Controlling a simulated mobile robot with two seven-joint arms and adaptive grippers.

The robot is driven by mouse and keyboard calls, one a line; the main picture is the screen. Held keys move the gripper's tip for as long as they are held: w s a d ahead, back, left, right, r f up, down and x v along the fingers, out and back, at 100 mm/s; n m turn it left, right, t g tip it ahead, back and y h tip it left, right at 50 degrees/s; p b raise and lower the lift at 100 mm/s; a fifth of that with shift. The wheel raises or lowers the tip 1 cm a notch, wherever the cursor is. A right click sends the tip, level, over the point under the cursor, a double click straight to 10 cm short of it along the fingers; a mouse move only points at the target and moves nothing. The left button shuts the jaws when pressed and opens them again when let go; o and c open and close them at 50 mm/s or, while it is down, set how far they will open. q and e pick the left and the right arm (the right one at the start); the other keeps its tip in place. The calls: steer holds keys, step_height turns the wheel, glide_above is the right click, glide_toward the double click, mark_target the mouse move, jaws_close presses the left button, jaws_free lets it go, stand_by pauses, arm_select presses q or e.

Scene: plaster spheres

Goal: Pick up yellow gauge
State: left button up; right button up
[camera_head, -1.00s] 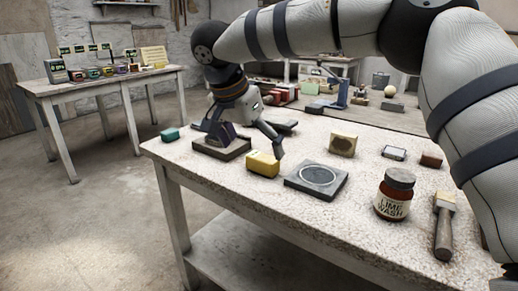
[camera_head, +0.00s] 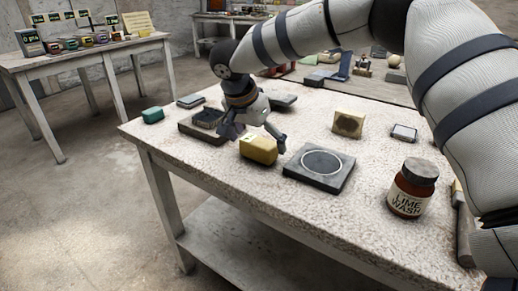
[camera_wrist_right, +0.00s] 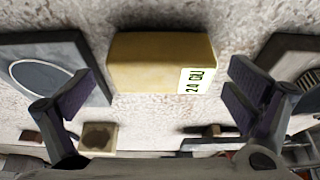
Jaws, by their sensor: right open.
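The yellow gauge (camera_head: 258,150) is a small yellow block on the speckled table, between a dark tray and a dark plate with a pale ring. In the right wrist view, the gauge (camera_wrist_right: 150,62) lies ahead of the gap between my fingers, with a pale label marked in dark characters on one corner. My right gripper (camera_head: 257,135) is open over the gauge, one finger toward each end, and holds nothing. The right gripper's two fingers (camera_wrist_right: 160,98) stand wide apart in the wrist view. My left gripper is not in view.
The dark ringed plate (camera_head: 320,183) is close on the right and the dark tray (camera_head: 190,131) close on the left. A lime wash jar (camera_head: 405,207), a tan block (camera_head: 349,122) and a teal block (camera_head: 152,115) stand farther off. The front strip of table is clear.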

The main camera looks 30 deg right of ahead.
mark_target(261, 140)
steer(key=shift+w+d+f, duration=0.15)
steer(key=shift+d+f, duration=0.05)
steer(key=shift+f, duration=0.35)
steer(key=c, duration=1.4)
steer(key=shift+r, duration=0.15)
steer(key=shift+r, duration=0.35)
steer(key=v, duration=0.3)
steer(key=shift+d+r, duration=0.2)
steer(key=shift+r, duration=0.2)
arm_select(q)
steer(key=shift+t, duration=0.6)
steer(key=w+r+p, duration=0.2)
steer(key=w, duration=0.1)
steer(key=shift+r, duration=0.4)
arm_select(e)
steer(key=s+a+r, duration=0.2)
steer(key=s+a, duration=0.1)
steer(key=s+a+r, duration=0.6)
steer(key=shift+s+r, duration=0.25)
steer(key=shift+s, duration=0.1)
